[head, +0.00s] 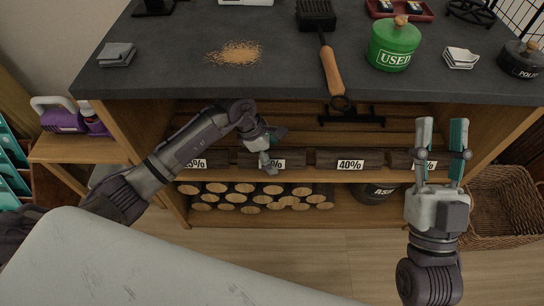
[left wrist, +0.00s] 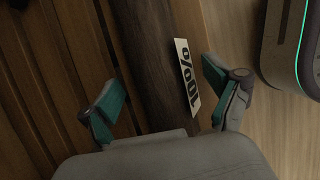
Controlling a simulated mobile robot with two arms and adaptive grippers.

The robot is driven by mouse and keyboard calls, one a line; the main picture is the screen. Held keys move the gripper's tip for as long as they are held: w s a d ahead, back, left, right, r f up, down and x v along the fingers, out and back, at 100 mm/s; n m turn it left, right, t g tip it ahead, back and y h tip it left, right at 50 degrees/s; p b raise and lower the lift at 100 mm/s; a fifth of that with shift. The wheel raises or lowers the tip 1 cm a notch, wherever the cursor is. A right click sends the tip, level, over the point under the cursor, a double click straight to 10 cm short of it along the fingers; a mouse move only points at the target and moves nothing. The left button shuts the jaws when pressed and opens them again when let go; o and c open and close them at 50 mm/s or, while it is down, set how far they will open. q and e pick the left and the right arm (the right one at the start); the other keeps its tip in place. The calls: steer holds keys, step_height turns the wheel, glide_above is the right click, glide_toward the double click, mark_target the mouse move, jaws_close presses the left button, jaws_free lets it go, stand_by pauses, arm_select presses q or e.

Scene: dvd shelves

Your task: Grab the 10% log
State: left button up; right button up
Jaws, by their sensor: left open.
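The 10% log (left wrist: 150,60) is a dark brown log with a white label (left wrist: 188,80) reading 10%, seen in the left wrist view. In the head view this log (head: 297,160) lies on the shelf, its label partly hidden by my left gripper (head: 272,148). My left gripper is open, and the left wrist view shows its teal-tipped fingers (left wrist: 165,95) on either side of the log; I cannot tell whether they touch it. My right gripper (head: 441,132) is open and empty, its fingers pointing up in front of the shelf's right end.
A 40% log (head: 350,160) lies to the right on the same shelf. Cut logs (head: 255,196) are stacked below, beside a dark bucket (head: 374,192). The dark countertop (head: 170,50) overhangs the shelf. A wicker basket (head: 500,210) stands right.

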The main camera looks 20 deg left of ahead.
arm_select(q)
steer(key=c, duration=1.4)
steer(key=shift+r, duration=0.1)
